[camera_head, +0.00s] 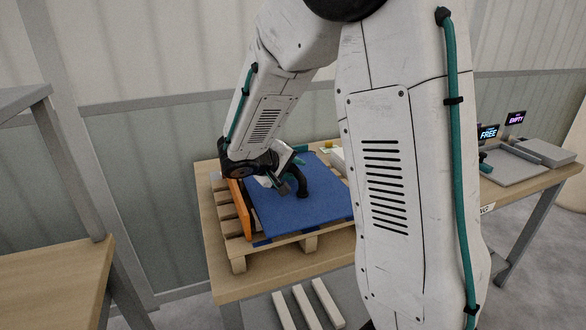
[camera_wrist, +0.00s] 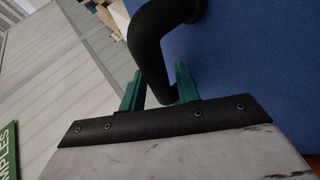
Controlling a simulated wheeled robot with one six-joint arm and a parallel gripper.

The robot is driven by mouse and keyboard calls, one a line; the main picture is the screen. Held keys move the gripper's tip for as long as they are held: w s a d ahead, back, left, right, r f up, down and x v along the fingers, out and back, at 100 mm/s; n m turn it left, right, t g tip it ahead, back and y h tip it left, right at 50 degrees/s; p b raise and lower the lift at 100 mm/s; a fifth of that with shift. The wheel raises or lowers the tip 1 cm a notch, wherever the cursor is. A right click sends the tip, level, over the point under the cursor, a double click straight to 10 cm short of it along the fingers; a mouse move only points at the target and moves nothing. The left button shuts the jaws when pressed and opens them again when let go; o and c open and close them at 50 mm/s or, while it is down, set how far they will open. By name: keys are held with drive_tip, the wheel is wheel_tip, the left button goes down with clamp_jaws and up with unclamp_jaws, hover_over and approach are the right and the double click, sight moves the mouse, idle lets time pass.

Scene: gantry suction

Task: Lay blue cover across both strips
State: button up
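The blue cover (camera_head: 300,217) is a flat board with a black arched handle (camera_head: 303,183) on its face. In the head view it is over the wooden pallet on the table, and I cannot tell whether it rests there. My gripper (camera_head: 281,187) is at the handle. In the wrist view the teal fingers (camera_wrist: 160,88) stand on either side of the black handle (camera_wrist: 146,45), close against it, and appear shut on it. The blue face of the cover (camera_wrist: 255,60) fills the right side. The strips under the cover are hidden, if they are there.
The wooden pallet (camera_head: 238,248) sticks out at the left and front. An orange panel (camera_head: 240,208) stands along the cover's left edge. Pale bars (camera_head: 302,306) lie on the lower shelf. A grey tray (camera_head: 513,168) and small screens are at the right. My arm hides the middle.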

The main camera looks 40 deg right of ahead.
drive_tip(key=shift+o, duration=0.7)
drive_tip(key=v, duration=0.7)
drive_tip(key=shift+s+a+r, duration=0.1)
drive_tip(key=shift+a+r, duration=0.2)
drive_tip(key=s, duration=0.1)
drive_tip(key=s+f+n+g, duration=0.1)
drive_tip(key=s+f+y, duration=0.1)
drive_tip(key=shift+s+a, duration=0.1)
drive_tip(key=shift+a, duration=0.25)
drive_tip(key=s+g+y, duration=0.1)
drive_tip(key=s, duration=0.2)
drive_tip(key=s+a+y, duration=0.1)
drive_tip(key=s, duration=0.2)
drive_tip(key=s+a+g+y, duration=0.1)
drive_tip(key=s, duration=0.2)
drive_tip(key=shift+a+r+n+g, duration=0.1)
drive_tip(key=shift+r+n+g, duration=0.15)
drive_tip(key=shift+n+g, duration=0.05)
drive_tip(key=s+a+r+t+y, duration=0.1)
drive_tip(key=s+a+r+y, duration=0.1)
drive_tip(key=s, duration=0.5)
drive_tip(key=s+a+r+m+t+y, duration=0.1)
drive_tip(key=s+a+r+y, duration=0.2)
drive_tip(key=s+a+y, duration=0.2)
drive_tip(key=s, duration=0.2)
drive_tip(key=shift+s+a+r+t+y, duration=0.25)
drive_tip(key=shift+s+a+t+y, duration=0.05)
drive_tip(key=shift+s+a+t, duration=0.1)
